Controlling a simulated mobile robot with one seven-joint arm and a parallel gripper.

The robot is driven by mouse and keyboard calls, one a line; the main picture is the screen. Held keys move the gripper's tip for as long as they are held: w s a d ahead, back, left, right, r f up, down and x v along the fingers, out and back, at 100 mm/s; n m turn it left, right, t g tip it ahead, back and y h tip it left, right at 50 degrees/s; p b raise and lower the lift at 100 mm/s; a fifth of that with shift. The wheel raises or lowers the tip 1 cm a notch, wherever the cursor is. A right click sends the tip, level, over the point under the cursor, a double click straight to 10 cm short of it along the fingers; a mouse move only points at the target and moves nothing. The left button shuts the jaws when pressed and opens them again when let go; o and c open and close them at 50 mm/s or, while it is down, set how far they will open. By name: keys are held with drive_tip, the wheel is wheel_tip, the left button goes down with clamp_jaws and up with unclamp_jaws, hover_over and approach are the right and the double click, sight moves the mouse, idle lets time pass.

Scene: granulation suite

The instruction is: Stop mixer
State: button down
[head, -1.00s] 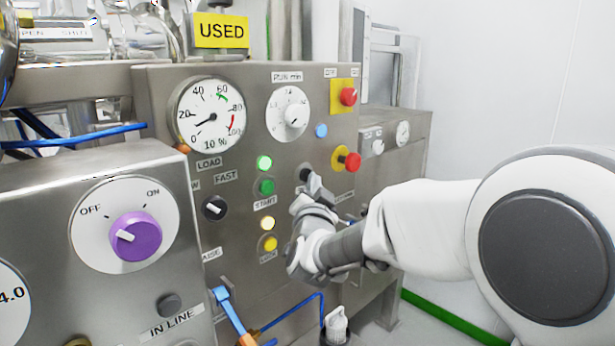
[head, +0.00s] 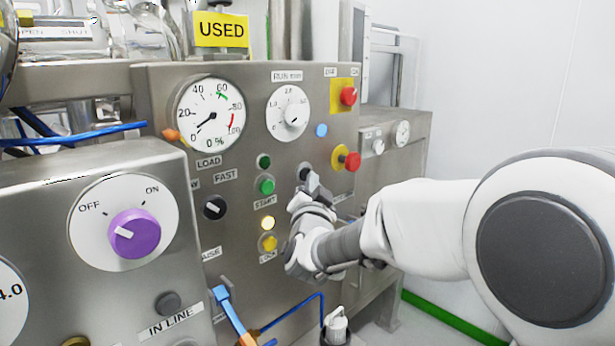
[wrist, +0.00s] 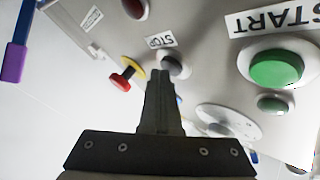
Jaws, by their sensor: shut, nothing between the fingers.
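In the head view the dark button (head: 304,173) is partly covered by my gripper (head: 312,183). My gripper (wrist: 160,74) is shut and empty, its fingertips at the button's edge. I cannot tell whether they press it. The green start button (head: 266,186) is to the left of it, and the green lamp (head: 264,162) above that is dark. The load gauge (head: 211,113) has its needle low, with "0 %" printed below.
Two red knobs on yellow plates, an upper one (head: 348,96) and a lower one (head: 352,161), stand out from the panel near my gripper. A box with a purple switch (head: 134,233) is at the front left.

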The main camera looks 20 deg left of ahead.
drive_tip(key=shift+s+d+b, duration=0.35)
drive_tip(key=shift+d+b, duration=0.05)
drive_tip(key=shift+d, duration=0.2)
drive_tip(key=s+d+b, duration=0.1)
drive_tip(key=d+b, duration=0.1)
drive_tip(key=d, duration=0.1)
drive_tip(key=s+d, duration=0.1)
drive_tip(key=shift+s+d+b, duration=0.2)
drive_tip(key=shift+s+b, duration=0.1)
drive_tip(key=shift+b, duration=0.1)
idle(0.5)
